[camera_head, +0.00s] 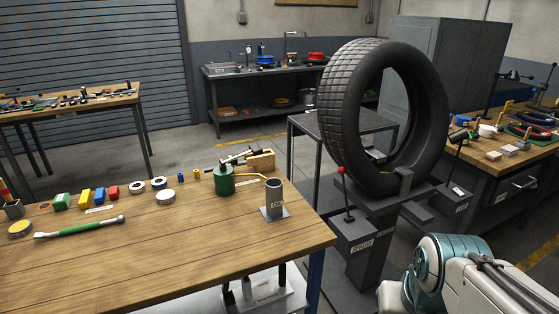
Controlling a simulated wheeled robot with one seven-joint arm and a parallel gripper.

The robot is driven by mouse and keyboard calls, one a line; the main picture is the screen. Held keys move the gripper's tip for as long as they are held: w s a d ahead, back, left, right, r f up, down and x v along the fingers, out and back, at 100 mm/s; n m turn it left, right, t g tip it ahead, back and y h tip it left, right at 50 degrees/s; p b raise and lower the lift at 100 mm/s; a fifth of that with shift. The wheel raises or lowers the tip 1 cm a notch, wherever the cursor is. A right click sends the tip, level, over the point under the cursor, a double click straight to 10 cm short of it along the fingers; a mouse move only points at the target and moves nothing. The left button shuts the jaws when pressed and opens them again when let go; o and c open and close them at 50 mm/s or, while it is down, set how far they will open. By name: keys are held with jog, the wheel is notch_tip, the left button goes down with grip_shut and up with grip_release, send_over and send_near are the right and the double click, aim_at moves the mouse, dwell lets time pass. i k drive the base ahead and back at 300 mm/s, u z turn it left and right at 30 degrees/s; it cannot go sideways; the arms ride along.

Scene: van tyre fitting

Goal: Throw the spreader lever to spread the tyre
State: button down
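A large black tyre (343,125) stands upright on a dark grey spreader stand (368,268). A lever with a red knob (341,171) rises from a dark box at the stand's left, close to upright with a slight lean to the left. The box front has a label that reads SPREAD (361,246). A grey jaw (404,182) touches or overlaps the tyre's lower rim; the picture does not show which. A second, dark lever (458,142) rises from a box right of the tyre. My gripper is not in view; only part of my arm shows at the lower right.
A wooden workbench (170,255) fills the left front, with a green oil can (224,180), a grey cup (274,198) and small parts on it. A grey table (300,128) stands behind the tyre. Another bench (520,185) stands at the right.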

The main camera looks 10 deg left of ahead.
aim_at(341, 170)
jog(key=u, duration=0.65)
jog(key=i, duration=1.05)
jog(key=u, duration=0.15)
